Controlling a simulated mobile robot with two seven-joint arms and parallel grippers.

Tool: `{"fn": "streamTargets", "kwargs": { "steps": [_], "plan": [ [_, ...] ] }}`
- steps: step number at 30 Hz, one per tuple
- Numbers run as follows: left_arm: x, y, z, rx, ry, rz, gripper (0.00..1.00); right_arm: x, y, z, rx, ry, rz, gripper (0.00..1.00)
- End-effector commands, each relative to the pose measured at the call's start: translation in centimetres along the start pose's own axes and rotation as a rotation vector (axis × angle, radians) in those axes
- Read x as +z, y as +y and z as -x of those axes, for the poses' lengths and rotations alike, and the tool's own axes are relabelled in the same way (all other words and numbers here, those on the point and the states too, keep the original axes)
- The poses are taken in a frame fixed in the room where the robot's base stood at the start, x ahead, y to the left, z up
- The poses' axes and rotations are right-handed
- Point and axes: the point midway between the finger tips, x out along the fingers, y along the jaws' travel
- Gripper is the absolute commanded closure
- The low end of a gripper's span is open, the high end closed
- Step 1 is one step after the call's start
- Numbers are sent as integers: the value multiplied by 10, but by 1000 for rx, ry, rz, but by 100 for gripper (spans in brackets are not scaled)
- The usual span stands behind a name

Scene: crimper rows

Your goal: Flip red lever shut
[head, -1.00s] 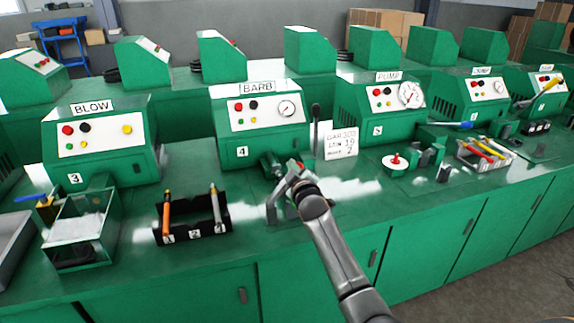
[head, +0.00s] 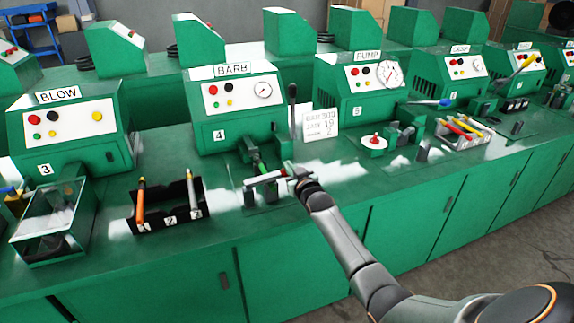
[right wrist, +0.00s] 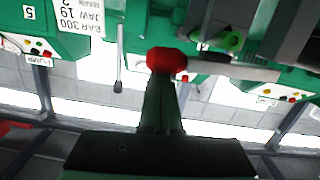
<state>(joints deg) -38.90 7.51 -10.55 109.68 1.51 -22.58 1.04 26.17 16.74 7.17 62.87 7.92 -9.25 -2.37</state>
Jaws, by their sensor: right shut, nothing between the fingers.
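The red lever is a pale grey bar (head: 262,180) with a red knob, lying nearly level across the front of the BARB machine (head: 236,108). The red knob (right wrist: 167,60) shows large in the right wrist view, with the grey bar (right wrist: 240,71) running to the right from it. My right gripper (head: 291,173) is at the knob end of the bar. Its shut fingers (right wrist: 163,85) end right at the knob, with nothing between them; I cannot tell whether they touch it. My left gripper is not in view.
A black upright lever (head: 292,105) and a white card (head: 321,124) stand behind my gripper. A black rack (head: 168,210) with orange-handled and grey tools is to the left. A red-knobbed white disc (head: 374,147) and a tool tray (head: 462,137) are to the right.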

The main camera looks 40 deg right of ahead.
Motion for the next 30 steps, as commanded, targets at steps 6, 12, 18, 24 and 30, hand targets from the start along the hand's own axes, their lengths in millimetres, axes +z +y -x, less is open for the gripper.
{"fn": "streamTargets", "kwargs": {
  "steps": [6,12,18,24,30],
  "plan": [
    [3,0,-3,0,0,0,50,7,1,-1,0,1,2,100],
    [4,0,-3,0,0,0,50,9,1,-1,0,0,3,100],
    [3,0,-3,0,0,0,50,9,1,-1,0,-2,4,100],
    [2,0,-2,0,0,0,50,8,2,-1,0,-3,4,100],
    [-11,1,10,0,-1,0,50,-18,4,-2,1,1,4,100]
  ]
}}
